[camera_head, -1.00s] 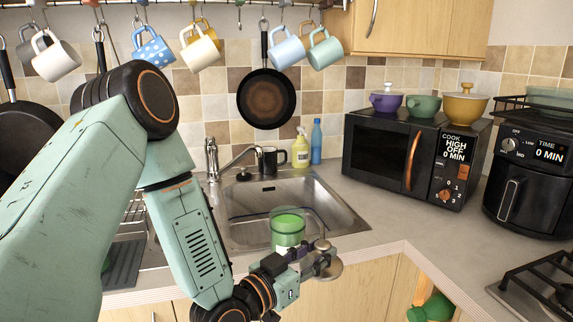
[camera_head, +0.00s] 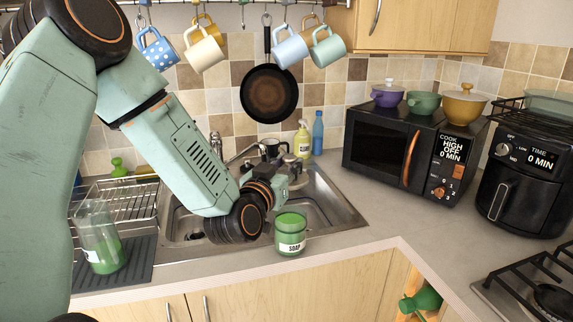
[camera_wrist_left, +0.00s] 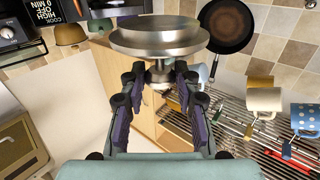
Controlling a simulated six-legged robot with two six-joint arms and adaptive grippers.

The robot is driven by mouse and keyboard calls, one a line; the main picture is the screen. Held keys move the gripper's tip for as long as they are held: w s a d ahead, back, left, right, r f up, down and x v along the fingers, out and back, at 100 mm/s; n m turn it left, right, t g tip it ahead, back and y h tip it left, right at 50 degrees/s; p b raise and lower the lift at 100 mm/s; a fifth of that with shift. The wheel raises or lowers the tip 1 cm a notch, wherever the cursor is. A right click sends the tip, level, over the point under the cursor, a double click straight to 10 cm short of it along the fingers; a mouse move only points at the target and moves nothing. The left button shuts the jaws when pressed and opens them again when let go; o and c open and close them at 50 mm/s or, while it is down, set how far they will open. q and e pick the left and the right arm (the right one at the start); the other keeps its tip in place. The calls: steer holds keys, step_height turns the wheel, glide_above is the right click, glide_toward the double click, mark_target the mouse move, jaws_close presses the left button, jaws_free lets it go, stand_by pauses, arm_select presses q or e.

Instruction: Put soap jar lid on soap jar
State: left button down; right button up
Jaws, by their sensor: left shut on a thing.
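The soap jar (camera_head: 291,235) is a clear glass jar with green contents and a "SOAP" label. It stands upright and open-topped on the counter, in front of the sink. My left gripper (camera_head: 287,177) is above and behind the jar in the picture, over the sink area. In the left wrist view, my left gripper (camera_wrist_left: 158,88) is shut on the knob of the soap jar lid (camera_wrist_left: 160,36), a round silvery metal disc. The lid is apart from the jar. In the head view the lid is mostly hidden by the gripper. My right gripper is not in view.
The sink (camera_head: 335,205) lies behind the jar. A dish rack (camera_head: 135,200) and a tall glass with green contents (camera_head: 101,240) are at left. The microwave (camera_head: 400,155) and air fryer (camera_head: 525,185) stand at right. Counter right of the jar is clear.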

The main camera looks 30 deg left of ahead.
arm_select(q)
steer(key=shift+w, duration=0.1)
steer(key=shift+s+d+f+b, duration=0.1)
steer(key=shift+s+f+b, duration=0.05)
steer(key=shift+f+b, duration=0.25)
steer(key=shift+s+d+f+b, duration=0.1)
steer(key=shift+s+f+b, duration=0.05)
steer(key=shift+f+b, duration=0.2)
steer(key=f, duration=0.1)
steer(key=f+b, duration=0.2)
steer(key=shift+w+a+f, duration=0.15)
steer(key=shift+w+f, duration=0.05)
steer(key=shift+w, duration=0.1)
step_height(320, 180, down, 3)
steer(key=b, duration=0.2)
steer(key=shift+f+b, duration=0.1)
steer(key=shift+b, duration=0.3)
steer(key=shift+s, duration=0.2)
steer(key=shift+w+f, duration=0.1)
steer(key=shift+w, duration=0.05)
